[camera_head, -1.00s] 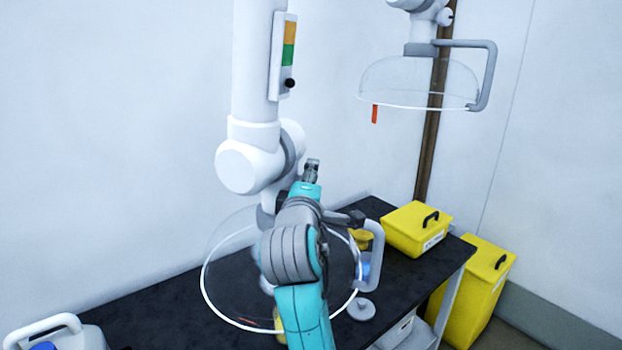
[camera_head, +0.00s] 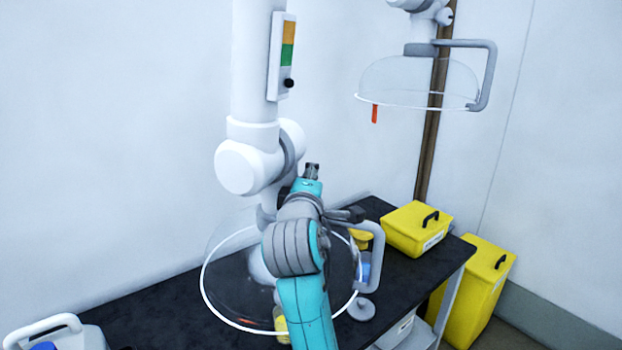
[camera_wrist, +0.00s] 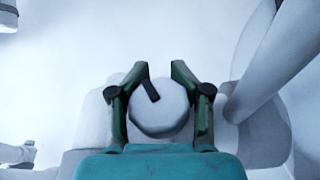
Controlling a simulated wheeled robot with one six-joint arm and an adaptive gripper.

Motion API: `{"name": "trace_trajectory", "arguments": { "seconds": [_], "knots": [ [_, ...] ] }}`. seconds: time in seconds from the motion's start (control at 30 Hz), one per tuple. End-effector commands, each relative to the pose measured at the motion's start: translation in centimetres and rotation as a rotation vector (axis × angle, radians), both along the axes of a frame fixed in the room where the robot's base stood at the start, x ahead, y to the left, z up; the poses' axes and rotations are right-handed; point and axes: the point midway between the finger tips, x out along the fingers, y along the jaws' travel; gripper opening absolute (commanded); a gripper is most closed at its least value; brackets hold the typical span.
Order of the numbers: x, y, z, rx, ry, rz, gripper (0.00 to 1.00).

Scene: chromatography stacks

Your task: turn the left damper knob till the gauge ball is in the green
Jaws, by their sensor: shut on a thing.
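The left damper knob (camera_wrist: 165,115) is a round white disc with a black pointer mark, tilted up and to the left in the wrist view. My gripper (camera_wrist: 161,72) has its two dark green fingers shut on the knob, one on each side. In the head view my arm hides the knob and my fingertips. The gauge (camera_head: 281,57) is on the white upright duct, with an orange band above a green band (camera_head: 287,55). Its black ball (camera_head: 289,83) sits below the green band, near the gauge's lower end.
The clear left hood (camera_head: 205,285) with a white rim hangs around my arm above a black bench (camera_head: 160,306). A second clear hood (camera_head: 420,82) hangs at upper right. A yellow box (camera_head: 408,230) stands on the bench; a yellow bin (camera_head: 482,290) stands beside it.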

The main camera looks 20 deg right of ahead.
Motion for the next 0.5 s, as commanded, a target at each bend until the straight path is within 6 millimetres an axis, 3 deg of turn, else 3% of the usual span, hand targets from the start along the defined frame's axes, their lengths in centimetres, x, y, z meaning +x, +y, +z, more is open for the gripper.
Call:
{"name": "trace_trajectory", "arguments": {
  "seconds": [0.5],
  "knots": [
    [0.01,-0.05,0.14,-0.131,-0.143,-0.003,0.06]
  ]
}}
